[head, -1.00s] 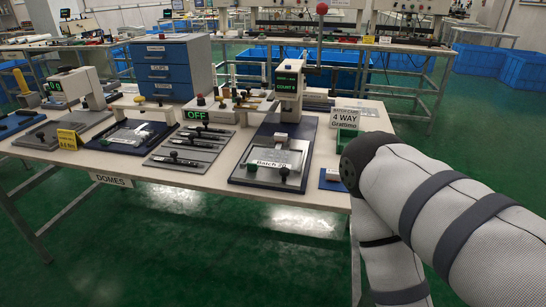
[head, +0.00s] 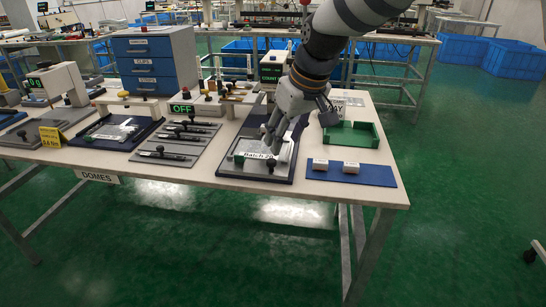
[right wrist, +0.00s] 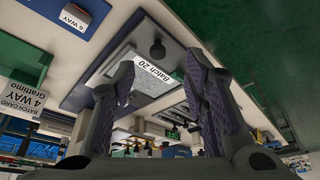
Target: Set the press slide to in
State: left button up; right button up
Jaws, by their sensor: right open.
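The press (head: 272,70) stands at the table's middle, its display partly hidden behind my right arm. Its dark base plate (head: 228,175) reaches to the front of the table. A pale slide plate labelled "Batch 20" (head: 258,155) lies on the front part of the base, with a dark knob (head: 271,163) at its front. In the right wrist view the label (right wrist: 153,72) and dark knob (right wrist: 157,48) show beyond my fingers. My right gripper (head: 271,138) points down over the slide plate, open and apparently empty. Contact cannot be told. My left gripper is out of view.
A blue mat (head: 375,177) with two small white blocks and a green tray (head: 352,135) lie right of the press. Grey tool plates (head: 157,158) and an OFF display (head: 182,108) are to its left. Blue drawers (head: 152,65) stand behind.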

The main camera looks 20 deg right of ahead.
aim_at(272, 161)
jog(key=x, duration=0.3)
jog(key=w+b+x, duration=0.1)
jog(key=x, duration=0.5)
jog(key=shift+w+b, duration=0.3)
jog(key=shift+w, duration=0.1)
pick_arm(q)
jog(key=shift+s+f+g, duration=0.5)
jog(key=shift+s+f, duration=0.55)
pick_arm(e)
jog(key=shift+c, duration=0.2)
grip_shut()
